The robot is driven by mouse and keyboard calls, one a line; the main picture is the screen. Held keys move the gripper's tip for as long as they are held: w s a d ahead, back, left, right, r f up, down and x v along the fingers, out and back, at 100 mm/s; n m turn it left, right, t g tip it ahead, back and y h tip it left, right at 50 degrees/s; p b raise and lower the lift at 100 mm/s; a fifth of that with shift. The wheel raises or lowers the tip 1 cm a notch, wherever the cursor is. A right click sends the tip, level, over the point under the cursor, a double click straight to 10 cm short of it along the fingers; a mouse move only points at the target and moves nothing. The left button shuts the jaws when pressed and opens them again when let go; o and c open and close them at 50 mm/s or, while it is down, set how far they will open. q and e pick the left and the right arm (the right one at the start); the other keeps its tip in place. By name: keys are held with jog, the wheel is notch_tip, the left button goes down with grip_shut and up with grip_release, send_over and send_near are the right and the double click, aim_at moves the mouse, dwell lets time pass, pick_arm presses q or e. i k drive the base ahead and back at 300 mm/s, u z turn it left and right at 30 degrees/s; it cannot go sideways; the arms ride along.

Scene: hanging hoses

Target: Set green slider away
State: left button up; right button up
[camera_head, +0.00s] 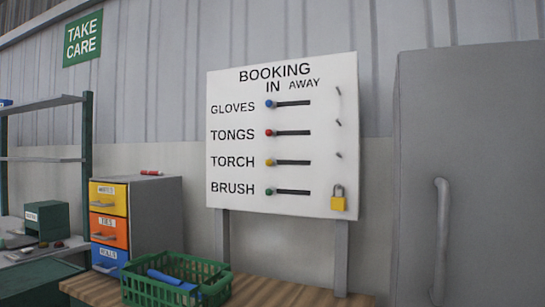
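A white booking board (235,88) stands upright on two grey posts, headed with "IN" and "AWAY" columns. The green slider (269,192) is the lowest knob, on the "BRUSH" row. It sits at the left end of its dark slot (294,192), on the "IN" side. Above it, the yellow (270,162), red (268,133) and blue (270,104) sliders are also at the left ends of their slots. Neither of my grippers shows in the head view.
A yellow padlock (338,203) hangs at the board's lower right, below several small hooks. A green basket (137,291) with a blue item stands on the wooden table (265,290) in front. A drawer cabinet (157,210) is at left, a grey locker (480,180) at right.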

aim_at(270, 192)
jog(key=k, duration=0.5)
jog(key=u, duration=1.25)
jog(key=i, duration=1.15)
jog(key=z, duration=2.45)
